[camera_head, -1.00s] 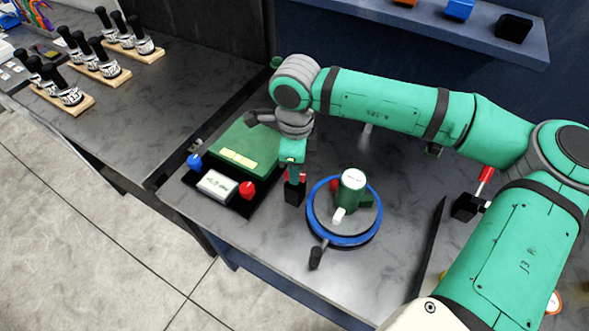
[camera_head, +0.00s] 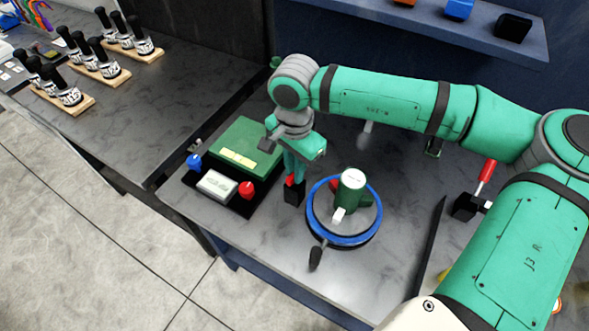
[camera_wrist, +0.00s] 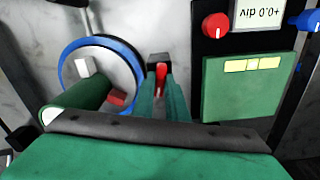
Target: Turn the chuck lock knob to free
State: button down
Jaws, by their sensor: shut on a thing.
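A red knob (camera_head: 289,181) stands on a small black block (camera_head: 294,195) on the bench, just left of the round blue-rimmed positioner (camera_head: 316,228). My gripper (camera_head: 294,176) reaches down from above and is shut on the red knob. In the wrist view the narrow red knob (camera_wrist: 161,76) lies between my two green fingers (camera_wrist: 162,96), with the black block (camera_wrist: 159,60) beyond it. The fingers partly hide the knob, and any marking on it is not readable. The positioner carries a green cylinder (camera_head: 349,196) and a white piece (camera_head: 338,215).
Left of the knob is a green-topped box (camera_head: 246,145) with a display (camera_head: 216,185), a red knob (camera_head: 247,189) and a blue knob (camera_head: 194,161). A black-gripped handle (camera_head: 316,257) sticks out in front of the positioner. A red-handled lever (camera_head: 487,171) stands at the right.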

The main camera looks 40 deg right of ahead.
jog(key=shift+d+n, duration=0.1)
jog(key=shift+n, duration=1.2)
jog(key=c, duration=1.8)
grip_release()
jog(key=shift+o, duration=0.2)
jog(key=shift+n, duration=0.3)
notch_tip(320, 180, up, 11)
jog(key=shift+w+f, duration=0.1)
jog(key=shift+w, duration=0.05)
